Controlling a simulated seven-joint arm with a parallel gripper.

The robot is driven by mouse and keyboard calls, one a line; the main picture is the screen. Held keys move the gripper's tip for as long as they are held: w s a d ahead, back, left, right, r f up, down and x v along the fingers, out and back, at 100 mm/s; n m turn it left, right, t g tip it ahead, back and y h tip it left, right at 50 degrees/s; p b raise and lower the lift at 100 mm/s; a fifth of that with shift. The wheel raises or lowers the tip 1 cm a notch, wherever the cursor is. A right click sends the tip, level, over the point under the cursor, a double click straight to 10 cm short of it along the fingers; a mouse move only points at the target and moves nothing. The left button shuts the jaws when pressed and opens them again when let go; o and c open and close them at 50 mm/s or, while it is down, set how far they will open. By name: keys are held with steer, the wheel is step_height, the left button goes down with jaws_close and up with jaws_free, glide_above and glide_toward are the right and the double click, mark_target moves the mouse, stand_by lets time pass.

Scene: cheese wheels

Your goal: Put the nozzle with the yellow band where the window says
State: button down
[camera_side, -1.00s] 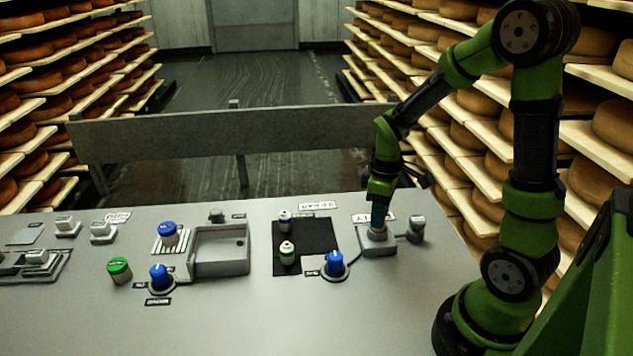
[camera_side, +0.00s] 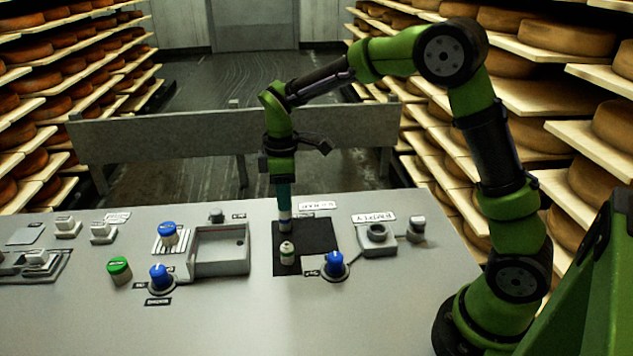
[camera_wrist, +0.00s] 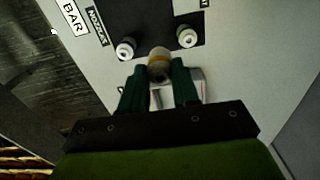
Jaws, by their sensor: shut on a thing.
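My gripper (camera_side: 284,205) is shut on a nozzle with a yellow band (camera_wrist: 159,64), which shows between the dark green fingers in the wrist view. In the side view the gripper points down over the back of the black mat (camera_side: 320,238). There the held nozzle and a mat nozzle nearly line up, so I cannot tell the gap. Two pale nozzles, one left (camera_wrist: 126,48) and one right (camera_wrist: 187,38), stand on the mat. The grey socket block (camera_side: 377,240) at the right has an open dark hole. A label (camera_side: 374,217) behind it seems to read EMPTY.
A label (camera_side: 318,205) behind the mat ends in BAR; its start is unclear. A blue knob (camera_side: 335,262) stands at the mat's front right. A grey tray (camera_side: 222,268), other knobs and a green button (camera_side: 119,267) are left. The front counter is clear.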

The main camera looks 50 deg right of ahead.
steer(key=w+a+n, duration=0.3)
steer(key=w+a, duration=0.3)
steer(key=a, duration=0.3)
glide_above(235, 254)
step_height(235, 254, down, 9)
steer(key=shift+a+r, duration=0.1)
steer(key=c, duration=0.8)
jaws_free()
